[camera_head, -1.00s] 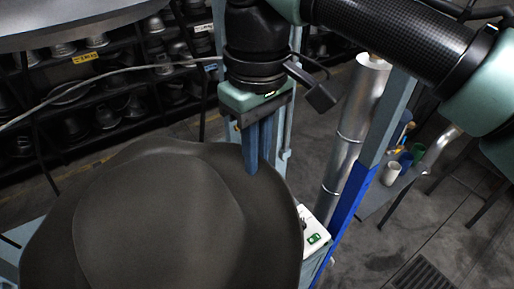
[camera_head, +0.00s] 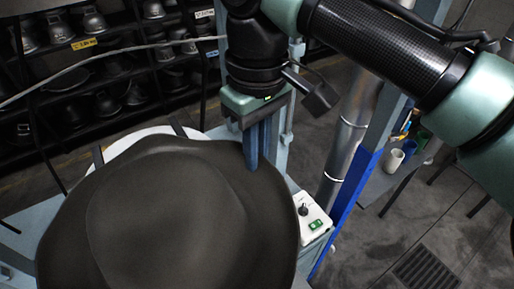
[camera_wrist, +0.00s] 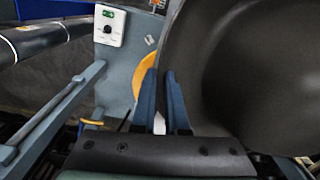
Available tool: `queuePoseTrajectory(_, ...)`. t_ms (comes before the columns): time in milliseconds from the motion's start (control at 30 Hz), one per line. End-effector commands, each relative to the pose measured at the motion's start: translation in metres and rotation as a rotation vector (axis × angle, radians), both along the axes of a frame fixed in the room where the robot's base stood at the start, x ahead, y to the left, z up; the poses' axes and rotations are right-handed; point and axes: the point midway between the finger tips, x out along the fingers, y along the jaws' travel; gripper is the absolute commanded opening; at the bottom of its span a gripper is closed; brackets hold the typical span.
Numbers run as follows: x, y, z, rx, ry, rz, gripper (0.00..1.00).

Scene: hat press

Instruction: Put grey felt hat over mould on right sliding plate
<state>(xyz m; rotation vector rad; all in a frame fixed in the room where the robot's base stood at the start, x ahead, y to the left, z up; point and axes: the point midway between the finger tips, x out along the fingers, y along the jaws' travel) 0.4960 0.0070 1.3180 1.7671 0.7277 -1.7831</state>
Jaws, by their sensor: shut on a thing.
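The grey felt hat (camera_head: 170,210) hangs large and tilted in the lower left of the head view, with a wavy brim. My gripper (camera_head: 256,150) is shut on the hat's brim at its upper right edge, its blue fingers pointing down. In the wrist view the hat (camera_wrist: 255,75) fills the right side, close against the blue fingers (camera_wrist: 162,100). A pale curved edge (camera_head: 135,138) shows behind the hat, with dark upright pieces near it. I cannot tell whether it belongs to a sliding plate. No mould is clearly visible; the hat covers much of that area.
A white control box (camera_head: 312,222) with a green switch and a dark knob is just right of the brim. A blue post (camera_head: 352,190) and a silver duct (camera_head: 345,150) stand further right. Shelves of metal moulds (camera_head: 100,60) line the back.

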Motion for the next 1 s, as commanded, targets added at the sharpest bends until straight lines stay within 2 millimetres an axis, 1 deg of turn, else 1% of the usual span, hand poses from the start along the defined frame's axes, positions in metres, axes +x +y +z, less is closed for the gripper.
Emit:
queuePoseTrajectory(567, 0.0, 0.0, -0.002, 0.001, 0.001, 0.0, 0.0)
queuePoseTrajectory(767, 0.0, 0.0, -0.011, 0.002, 0.002, 0.001, 0.0)
queuePoseTrajectory(1000, 0.0, 0.001, -0.027, 0.002, 0.002, 0.001, 0.0)
